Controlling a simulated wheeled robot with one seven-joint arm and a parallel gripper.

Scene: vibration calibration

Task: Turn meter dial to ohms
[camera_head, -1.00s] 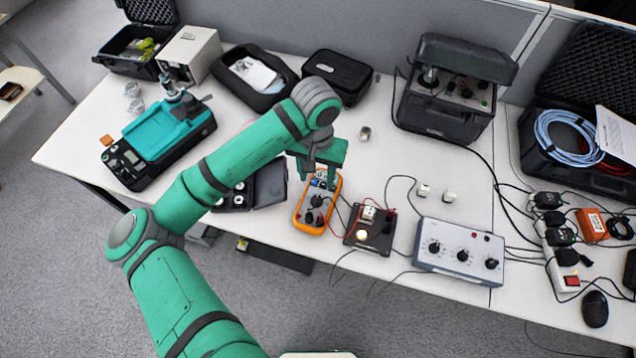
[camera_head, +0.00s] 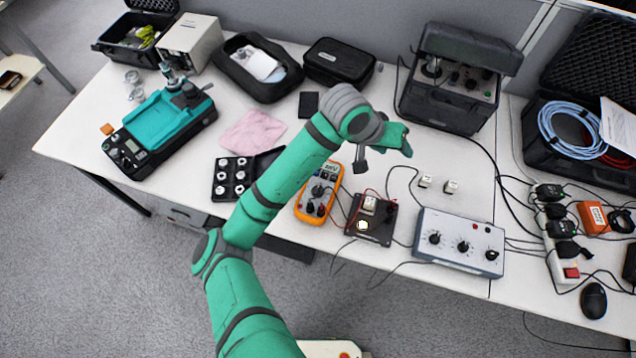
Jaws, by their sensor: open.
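The meter, orange with a dark face (camera_head: 301,212), lies on the table near its front edge, partly behind my arm. Its round black dial (camera_head: 318,190) shows below a small display (camera_head: 329,172). The pointer's exact setting is too small to read. My gripper (camera_head: 405,150) is up and to the right of the meter, above the table and apart from the dial. It is open, with nothing seen in it. It is turned so that one finger mostly hides the other.
A grey box with several knobs (camera_head: 461,243) is further right. A black case of weights (camera_head: 222,180) and a pink cloth (camera_head: 252,133) lie left. Cables cross the front edge.

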